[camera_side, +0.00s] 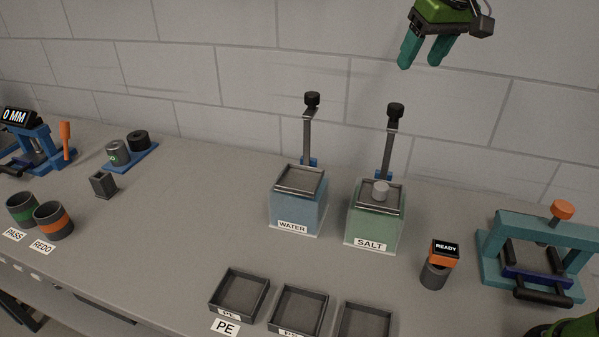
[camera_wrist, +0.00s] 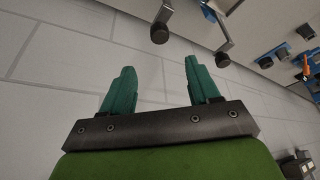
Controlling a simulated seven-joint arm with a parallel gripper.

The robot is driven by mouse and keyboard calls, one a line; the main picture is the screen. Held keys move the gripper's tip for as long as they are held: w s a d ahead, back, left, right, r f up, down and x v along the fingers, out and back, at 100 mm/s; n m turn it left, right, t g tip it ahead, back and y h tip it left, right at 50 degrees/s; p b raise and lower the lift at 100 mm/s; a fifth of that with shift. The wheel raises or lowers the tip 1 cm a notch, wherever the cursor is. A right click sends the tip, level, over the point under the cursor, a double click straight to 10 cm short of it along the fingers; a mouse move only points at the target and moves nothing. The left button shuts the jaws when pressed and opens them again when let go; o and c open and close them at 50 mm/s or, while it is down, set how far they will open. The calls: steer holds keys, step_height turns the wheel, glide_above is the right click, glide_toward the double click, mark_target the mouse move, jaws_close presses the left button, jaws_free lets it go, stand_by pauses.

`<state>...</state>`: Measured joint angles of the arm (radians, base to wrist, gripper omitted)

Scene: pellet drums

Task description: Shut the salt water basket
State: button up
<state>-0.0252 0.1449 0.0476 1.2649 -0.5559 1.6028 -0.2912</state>
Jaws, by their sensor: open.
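The salt tank (camera_side: 373,228) is a green box labelled SALT, right of centre in the side view. Its mesh basket (camera_side: 396,187) lies at the top, with a pale grey cylinder (camera_side: 380,191) on it. A lever (camera_side: 388,150) with a black knob (camera_side: 395,110) stands upright at the tank's back. My gripper (camera_side: 420,64) is open and empty, above and to the right of this knob. The wrist view shows the spread fingers (camera_wrist: 160,70) with nothing between them. Two black knobs (camera_wrist: 160,33) on levers show beyond them; I cannot tell which is the salt one.
The blue water tank (camera_side: 298,208), with its own upright lever (camera_side: 307,140), stands close on the left. A READY device (camera_side: 435,273) and a teal frame (camera_side: 494,262) stand to the right. Several dark trays (camera_side: 212,302) line the front. A block wall rises behind.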

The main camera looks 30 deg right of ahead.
steer(key=shift+v, duration=2.05)
steer(key=s+a+f+m+t+y, duration=0.1)
steer(key=s+f+m+t+y, duration=0.1)
steer(key=s+f, duration=1.5)
steer(key=s, duration=0.2)
steer(key=shift+s+a+f+m+t+y, duration=0.2)
steer(key=shift+s+a+m+t+y, duration=0.1)
steer(key=shift+s+m, duration=0.1)
